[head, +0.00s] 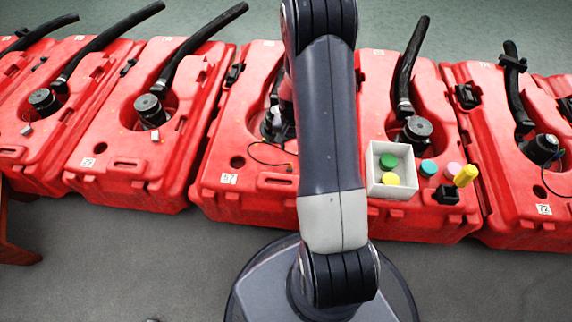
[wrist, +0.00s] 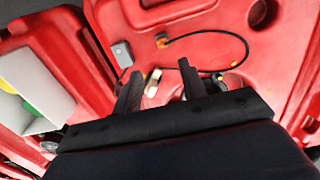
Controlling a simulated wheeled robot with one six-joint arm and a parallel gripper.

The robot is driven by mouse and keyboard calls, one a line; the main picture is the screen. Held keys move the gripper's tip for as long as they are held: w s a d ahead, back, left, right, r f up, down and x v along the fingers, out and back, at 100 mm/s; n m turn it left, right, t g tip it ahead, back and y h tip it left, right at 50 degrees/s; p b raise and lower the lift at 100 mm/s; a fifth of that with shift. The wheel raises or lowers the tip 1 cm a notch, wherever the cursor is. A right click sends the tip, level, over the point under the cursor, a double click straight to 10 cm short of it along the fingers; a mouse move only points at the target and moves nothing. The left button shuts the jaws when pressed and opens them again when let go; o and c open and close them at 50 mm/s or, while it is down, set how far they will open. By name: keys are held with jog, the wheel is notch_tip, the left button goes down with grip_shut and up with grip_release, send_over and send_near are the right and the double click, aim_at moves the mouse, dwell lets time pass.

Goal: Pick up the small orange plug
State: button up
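The small orange plug (wrist: 161,40) lies on the red tank in the wrist view, at the left end of a thin black cable. It is just beyond my fingertips, apart from them. My gripper (wrist: 157,68) is open, its two dark fingers spread, with nothing held between them. A small pale piece (wrist: 152,82) shows in the gap between the fingers, further down. In the head view my arm covers most of the gripper.
A small grey box (wrist: 122,54) lies left of the plug. Black hoses (head: 205,45) rise from the tanks.

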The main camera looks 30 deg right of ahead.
jog(key=b, duration=0.1)
send_over(290, 164)
jog(key=f, duration=0.5)
jog(key=shift+s+d, duration=0.1)
jog(key=shift+d, duration=0.15)
jog(key=f+b, duration=0.1)
jog(key=f, duration=0.2)
jog(key=f+b, duration=0.1)
jog(key=f, duration=0.1)
jog(key=shift+a+b, duration=0.25)
jog(key=shift+b, duration=0.1)
grip_shut()
